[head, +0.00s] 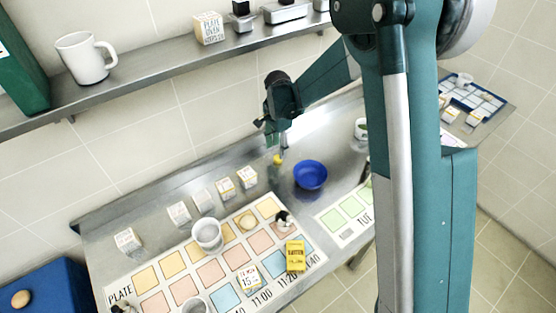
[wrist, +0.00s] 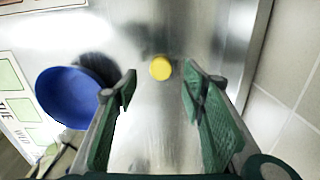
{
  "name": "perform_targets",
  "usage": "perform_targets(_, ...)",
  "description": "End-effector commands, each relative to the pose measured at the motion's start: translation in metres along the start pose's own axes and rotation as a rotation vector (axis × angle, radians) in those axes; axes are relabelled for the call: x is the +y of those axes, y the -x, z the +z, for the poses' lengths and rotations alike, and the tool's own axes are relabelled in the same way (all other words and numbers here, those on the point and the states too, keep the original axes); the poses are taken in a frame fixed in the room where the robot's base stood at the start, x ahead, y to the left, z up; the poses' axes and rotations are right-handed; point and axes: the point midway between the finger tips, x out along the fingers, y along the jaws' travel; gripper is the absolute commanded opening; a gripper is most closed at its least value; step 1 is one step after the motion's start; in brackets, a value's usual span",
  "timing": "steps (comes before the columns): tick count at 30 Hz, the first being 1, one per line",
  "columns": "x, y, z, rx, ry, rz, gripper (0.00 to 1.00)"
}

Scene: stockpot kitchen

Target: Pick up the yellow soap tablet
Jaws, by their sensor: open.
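The yellow soap tablet (wrist: 160,67) is a small round disc lying on the steel counter (wrist: 150,130). In the wrist view it sits ahead of my gripper (wrist: 158,90), roughly midway between the two green fingers. The fingers are open and nothing is between them at the tips. In the head view the yellow tablet (head: 278,159) shows just below my gripper (head: 277,143), near the back of the counter. I cannot tell the exact height of the fingertips above it.
A blue bowl (wrist: 72,97) stands close to the left finger; it also shows in the head view (head: 310,175). Several small labelled boxes, a white cup (head: 207,235) and a yellow box (head: 295,255) stand on or near the printed chart. A wall shelf (head: 150,85) runs behind.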

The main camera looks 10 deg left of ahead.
Motion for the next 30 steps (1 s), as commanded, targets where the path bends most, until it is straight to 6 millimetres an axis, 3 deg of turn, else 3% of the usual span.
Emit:
perform_targets(16, 0.000, -0.008, 0.000, 0.000, 0.000, 0.000, 0.41)
perform_targets(30, -0.002, -0.051, -0.001, 0.001, 0.000, -0.001, 0.41)
